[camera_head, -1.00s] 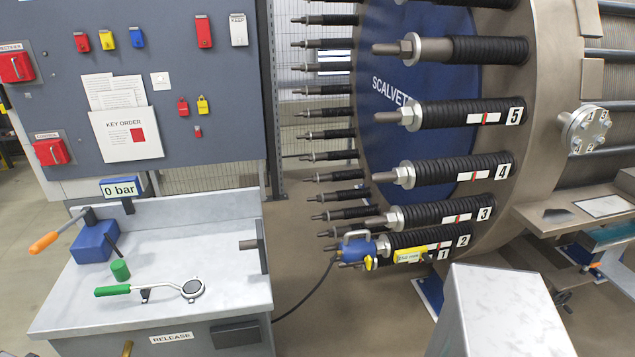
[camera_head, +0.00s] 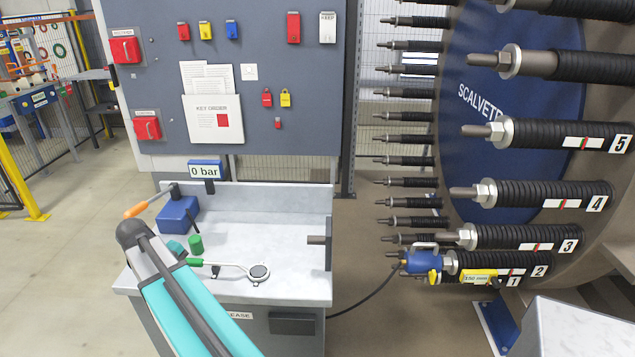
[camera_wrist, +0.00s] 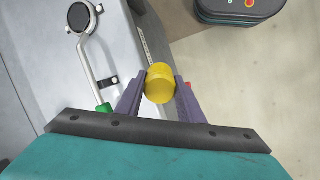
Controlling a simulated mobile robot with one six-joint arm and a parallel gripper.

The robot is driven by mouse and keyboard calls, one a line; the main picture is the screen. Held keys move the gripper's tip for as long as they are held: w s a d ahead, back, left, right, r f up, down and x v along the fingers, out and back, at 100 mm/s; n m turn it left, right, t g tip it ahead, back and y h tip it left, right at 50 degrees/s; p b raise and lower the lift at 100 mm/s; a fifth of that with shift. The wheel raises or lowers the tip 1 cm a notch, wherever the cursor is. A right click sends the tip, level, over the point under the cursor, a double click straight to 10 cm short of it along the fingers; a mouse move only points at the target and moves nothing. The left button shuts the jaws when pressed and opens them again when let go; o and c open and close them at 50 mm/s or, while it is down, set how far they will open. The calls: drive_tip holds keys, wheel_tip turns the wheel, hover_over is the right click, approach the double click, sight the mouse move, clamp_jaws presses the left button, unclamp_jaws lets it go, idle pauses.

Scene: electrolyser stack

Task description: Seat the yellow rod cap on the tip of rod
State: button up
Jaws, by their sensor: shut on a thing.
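The yellow rod cap (camera_wrist: 159,84) is between the two purple jaws of my gripper (camera_wrist: 160,86) in the wrist view, and the jaws are shut on it. It is held above the floor beside the bench's edge. In the head view, my teal arm crosses the front of the bench, and the gripper and cap are not visible. The rods stick out of the stack in rows at the right, with bare metal tips facing left; several are numbered, such as rod 5 (camera_head: 492,131) and rod 4 (camera_head: 470,193). Which rod is meant cannot be told.
The bench (camera_head: 290,286) holds a green-handled tool (camera_head: 230,266), a green cylinder (camera_head: 195,245) and a blue block (camera_head: 177,215). A blue tool (camera_head: 424,262) sits by the lower rods, its cable running to the bench. A dark case (camera_wrist: 240,8) shows in the wrist view.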

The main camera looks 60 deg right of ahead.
drive_tip(key=s+d+r+g+h+p, duration=0.15)
drive_tip(key=s+d+r, duration=0.35)
drive_tip(key=d, duration=0.5)
drive_tip(key=s+d+r+m+g+h, duration=0.1)
drive_tip(key=s+d+r+g+h, duration=0.15)
drive_tip(key=s+d, duration=0.65)
drive_tip(key=s+d+r+g+h+p, duration=0.15)
drive_tip(key=s+d+r, duration=0.3)
drive_tip(key=d, duration=0.55)
drive_tip(key=s+d+r+m+g, duration=0.1)
drive_tip(key=s+d+r+g, duration=0.1)
drive_tip(key=s, duration=0.7)
drive_tip(key=s+d+r+m+g, duration=0.1)
drive_tip(key=s+d+r+g, duration=0.2)
drive_tip(key=s+d, duration=0.4)
drive_tip(key=s+d+r+m+g, duration=0.1)
drive_tip(key=s+d+r+g, duration=0.2)
drive_tip(key=s, duration=0.9)
wheel_tip(320, 180, up, 2)
drive_tip(key=shift+s+d+y, duration=0.3)
drive_tip(key=shift+d+y, duration=0.05)
drive_tip(key=shift+d, duration=0.85)
drive_tip(key=shift+s+a+r+p, duration=0.1)
drive_tip(key=shift+r+p, duration=0.05)
drive_tip(key=shift+p, duration=0.65)
drive_tip(key=shift+x, duration=2.55)
